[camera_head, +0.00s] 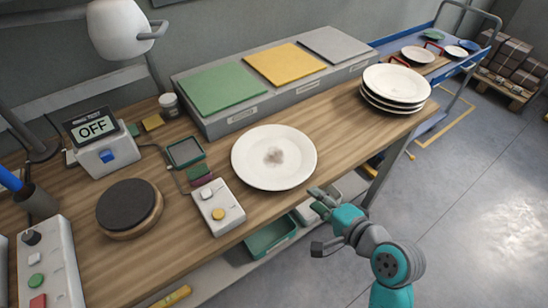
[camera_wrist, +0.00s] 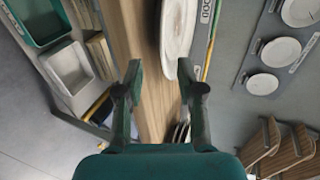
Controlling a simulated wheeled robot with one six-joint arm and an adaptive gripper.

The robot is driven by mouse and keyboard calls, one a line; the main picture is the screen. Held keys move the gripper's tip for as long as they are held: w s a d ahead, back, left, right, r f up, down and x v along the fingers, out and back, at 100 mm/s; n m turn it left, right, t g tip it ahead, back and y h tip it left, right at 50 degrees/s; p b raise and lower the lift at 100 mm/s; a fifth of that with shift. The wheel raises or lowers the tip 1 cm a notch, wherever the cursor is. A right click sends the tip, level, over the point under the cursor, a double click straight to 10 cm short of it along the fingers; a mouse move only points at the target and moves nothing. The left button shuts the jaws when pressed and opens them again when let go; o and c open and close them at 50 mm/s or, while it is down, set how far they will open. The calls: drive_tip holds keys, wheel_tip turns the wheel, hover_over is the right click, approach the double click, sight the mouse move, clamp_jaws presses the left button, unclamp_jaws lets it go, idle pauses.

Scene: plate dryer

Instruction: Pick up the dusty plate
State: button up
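The dusty plate (camera_head: 262,173) is white and lies flat on the wooden bench, with a grey-brown smudge of dust at its centre. Nothing covers it in the head view. My gripper (camera_head: 315,220) is beside the bench's front edge, to the lower right of the plate and apart from it. Its two fingers are spread with nothing between them. In the wrist view, the open gripper (camera_wrist: 159,68) has a white plate (camera_wrist: 178,30) beyond the fingertips, seen strongly foreshortened and cut off at the top; it appears to be the dusty one.
A stack of white plates (camera_head: 395,86) stands at the bench's right end. Behind the plate is a grey rack with green (camera_head: 221,87), yellow and grey pads. A white two-button box (camera_head: 218,207) sits close left. A green bin (camera_head: 270,238) is below the bench edge.

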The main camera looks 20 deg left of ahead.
sight(298, 184)
drive_tip(key=x, duration=0.8)
drive_tip(key=shift+w+r, duration=0.15)
clamp_jaws()
drive_tip(key=shift+r, duration=0.1)
